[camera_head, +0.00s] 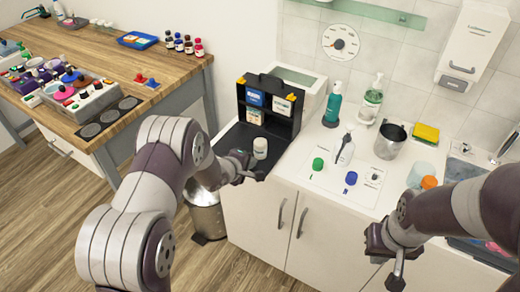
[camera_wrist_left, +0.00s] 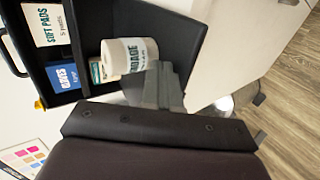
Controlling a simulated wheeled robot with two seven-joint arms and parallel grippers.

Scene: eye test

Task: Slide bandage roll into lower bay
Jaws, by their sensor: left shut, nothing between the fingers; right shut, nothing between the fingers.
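The white bandage roll (camera_head: 260,148) stands upright on the flat black panel in front of the black case (camera_head: 270,122). In the left wrist view the bandage roll (camera_wrist_left: 128,57) shows its lettering, partly covered by my fingers. The case's upper part holds a blue box (camera_head: 255,97) and a white box (camera_head: 283,103); a small box (camera_head: 254,116) sits in the lower bay. My left gripper (camera_head: 250,164) is shut and empty, close beside the roll on its near side; I cannot tell whether it touches. My right gripper (camera_head: 392,262) is shut and empty, at the counter's front.
A yellow sponge (camera_head: 426,133) lies further right. A wooden table (camera_head: 60,45) with several items stands at left. A bin (camera_head: 206,215) is below.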

